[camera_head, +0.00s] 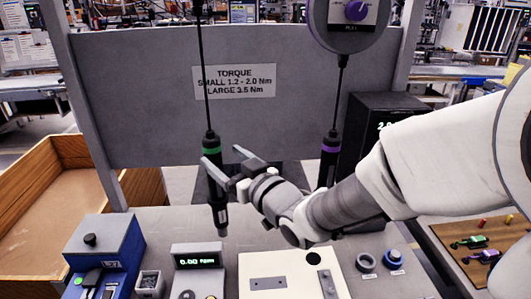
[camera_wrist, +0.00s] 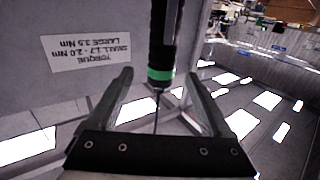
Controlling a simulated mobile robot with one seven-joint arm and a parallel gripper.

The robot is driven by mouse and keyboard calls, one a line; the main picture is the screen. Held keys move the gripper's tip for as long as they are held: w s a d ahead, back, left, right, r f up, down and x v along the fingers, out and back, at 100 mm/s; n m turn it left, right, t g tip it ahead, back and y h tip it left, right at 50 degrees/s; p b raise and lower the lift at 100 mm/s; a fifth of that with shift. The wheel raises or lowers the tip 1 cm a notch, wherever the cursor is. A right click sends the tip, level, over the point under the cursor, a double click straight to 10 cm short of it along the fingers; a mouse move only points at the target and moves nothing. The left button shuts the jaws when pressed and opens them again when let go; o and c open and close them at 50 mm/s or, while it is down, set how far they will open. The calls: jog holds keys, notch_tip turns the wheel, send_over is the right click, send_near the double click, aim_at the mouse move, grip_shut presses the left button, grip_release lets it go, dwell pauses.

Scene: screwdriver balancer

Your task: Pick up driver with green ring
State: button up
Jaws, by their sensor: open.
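The driver with the green ring (camera_head: 212,150) is dark and hangs upright from a cord in front of the grey panel. In the wrist view, which is upside down, its green ring (camera_wrist: 159,75) appears between my two fingertips, with clear space on both sides. My gripper (camera_head: 226,160) is open and empty, reaching from the right at about the height just below the ring. One finger crosses in front of the driver in the head view and the other is to its right. Exact depth between fingers and driver is hard to tell.
A second driver with a purple ring (camera_head: 331,145) hangs to the right, behind my arm, below a round balancer (camera_head: 347,18). A torque sign (camera_head: 234,81) is on the panel. A blue box (camera_head: 104,253), a torque display (camera_head: 197,262) and a white plate (camera_head: 283,272) stand on the bench below.

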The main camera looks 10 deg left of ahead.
aim_at(217, 154)
jog(key=shift+f+p+x, duration=0.15)
jog(key=shift+p+x, duration=0.2)
jog(key=shift+x, duration=1.05)
jog(key=shift+f+p+x, duration=0.15)
jog(key=shift+p+x, duration=0.15)
jog(key=shift+x, duration=1.1)
jog(key=shift+a, duration=0.1)
jog(key=shift+s, duration=0.1)
grip_shut()
jog(key=shift+r, duration=0.1)
